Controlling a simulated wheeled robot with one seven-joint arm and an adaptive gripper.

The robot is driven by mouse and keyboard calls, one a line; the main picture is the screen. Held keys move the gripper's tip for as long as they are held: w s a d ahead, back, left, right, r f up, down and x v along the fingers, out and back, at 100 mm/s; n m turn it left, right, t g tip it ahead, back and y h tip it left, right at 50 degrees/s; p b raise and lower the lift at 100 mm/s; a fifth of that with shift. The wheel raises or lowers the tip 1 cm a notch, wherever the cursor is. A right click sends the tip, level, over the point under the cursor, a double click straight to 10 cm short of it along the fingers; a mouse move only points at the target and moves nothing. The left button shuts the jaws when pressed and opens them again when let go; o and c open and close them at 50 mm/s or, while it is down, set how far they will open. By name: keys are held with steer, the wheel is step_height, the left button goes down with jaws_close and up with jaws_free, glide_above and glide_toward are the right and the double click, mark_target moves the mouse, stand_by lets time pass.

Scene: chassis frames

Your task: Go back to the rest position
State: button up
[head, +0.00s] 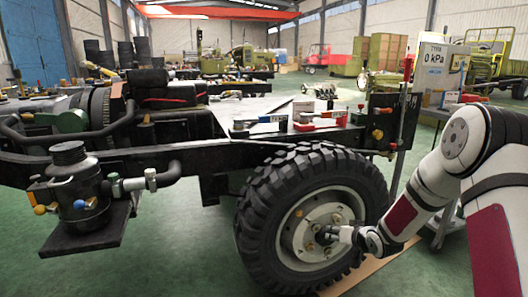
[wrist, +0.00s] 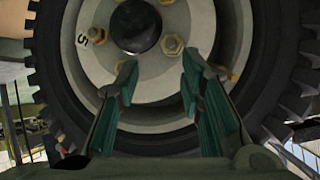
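My gripper (head: 338,236) is at the front of the wheel hub, at the end of my white arm coming in from the right. In the wrist view my gripper (wrist: 157,85) has its two green-padded fingers spread apart, with nothing held between them. The wheel (head: 312,217) has a black knobbly tyre and a pale rim. In the wrist view the wheel's rim (wrist: 100,72) fills the upper middle, with a dark hub cap (wrist: 134,26) and brass-coloured nuts. One nut (wrist: 172,44) shows beyond the gap between the fingertips. I cannot tell whether the fingertips touch the wheel.
The dark chassis frame (head: 180,152) stretches left from the wheel. A black cylinder unit (head: 76,182) stands on a plate at the left. Green floor (head: 185,245) is open in front of the chassis.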

steer(key=s+r+g+h, duration=0.4)
steer(key=s+r+g, duration=0.2)
steer(key=s+r, duration=1.65)
steer(key=s+a+r+g+y, duration=0.1)
steer(key=s+a+g, duration=0.15)
steer(key=s, duration=1.45)
steer(key=s+a+r+g, duration=0.1)
steer(key=s+a+g, duration=0.15)
steer(key=s, duration=1.35)
step_height(320, 180, up, 40)
steer(key=t+p, duration=0.4)
steer(key=p, duration=3.5)
steer(key=shift+n, duration=0.4)
steer(key=shift+a, duration=0.1)
